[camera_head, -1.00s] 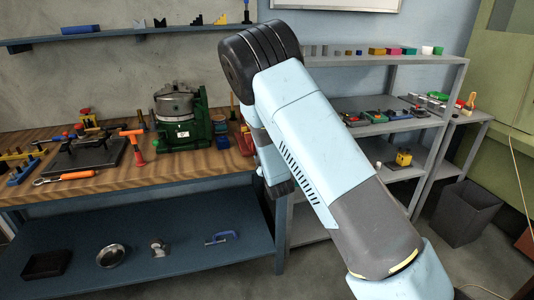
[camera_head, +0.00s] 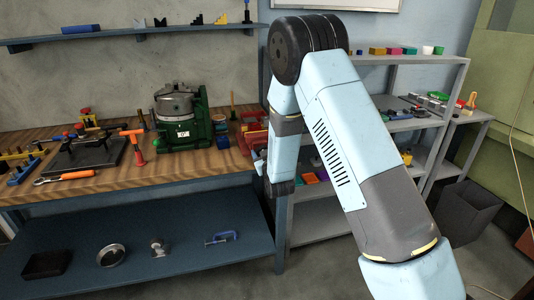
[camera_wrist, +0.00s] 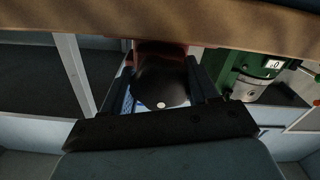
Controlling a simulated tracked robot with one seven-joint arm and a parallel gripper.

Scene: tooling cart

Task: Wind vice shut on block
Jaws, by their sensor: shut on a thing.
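The red vice (camera_head: 250,134) stands at the right end of the wooden bench in the head view, partly hidden by my arm. In the wrist view its red body (camera_wrist: 160,50) shows just beyond my fingers. My gripper (camera_wrist: 160,78) is shut on a dark rounded part with a pale spot (camera_wrist: 160,92), in front of the red body. This looks like the hub of the vice's handle. Most of the handle is hidden by the fingers. The block and the gap between the vice jaws cannot be made out.
A green machine with a grey drum (camera_head: 180,118) stands left of the vice. Bench tools (camera_head: 90,145) lie farther left. A grey shelf rack (camera_head: 400,122) stands behind my arm at the right. The lower blue shelf (camera_head: 135,235) holds a few items.

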